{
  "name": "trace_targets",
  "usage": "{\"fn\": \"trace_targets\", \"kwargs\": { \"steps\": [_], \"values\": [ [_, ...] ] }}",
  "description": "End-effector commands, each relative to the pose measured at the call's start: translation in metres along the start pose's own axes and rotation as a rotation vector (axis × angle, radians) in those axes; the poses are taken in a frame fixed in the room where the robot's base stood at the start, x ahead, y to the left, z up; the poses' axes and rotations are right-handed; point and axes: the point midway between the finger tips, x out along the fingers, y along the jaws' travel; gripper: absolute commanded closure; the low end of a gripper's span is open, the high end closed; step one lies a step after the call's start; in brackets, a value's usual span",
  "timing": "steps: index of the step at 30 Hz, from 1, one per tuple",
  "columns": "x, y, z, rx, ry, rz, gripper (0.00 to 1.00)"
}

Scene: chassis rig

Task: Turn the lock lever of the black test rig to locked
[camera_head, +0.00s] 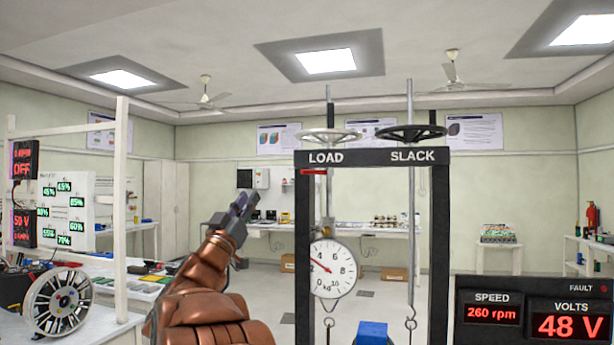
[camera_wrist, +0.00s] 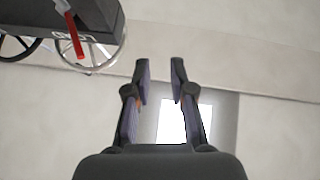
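The black test rig (camera_head: 438,230) is an upright frame with a top bar marked LOAD and SLACK. A small red lever (camera_head: 314,171), apparently the lock lever, sits under LOAD at the bar's left end and lies roughly level. In the wrist view the red lever (camera_wrist: 76,36) shows at the upper left, beside the upside-down LOAD lettering. My gripper (camera_head: 246,202) is left of the rig, a little lower than the lever and apart from it. In the wrist view my gripper (camera_wrist: 160,66) has its fingers apart with nothing between them.
A pale handwheel (camera_head: 328,135) and a black handwheel (camera_head: 411,132) top the rig. A dial scale (camera_head: 333,268) hangs inside the frame, above and left of a blue block (camera_head: 371,333). A display panel (camera_head: 535,310) stands at right. A white post (camera_head: 121,200) stands left of my arm.

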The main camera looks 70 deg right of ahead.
Motion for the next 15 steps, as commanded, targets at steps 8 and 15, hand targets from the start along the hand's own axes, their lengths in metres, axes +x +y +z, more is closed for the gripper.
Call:
{"fn": "trace_targets", "kwargs": {
  "steps": [8, 15],
  "values": [
    [0.02, 0.09, 0.006, -0.136, 0.085, 0.323, 0.77],
    [0.033, 0.106, 0.005, -0.157, 0.094, 0.368, 0.77]
  ]
}}
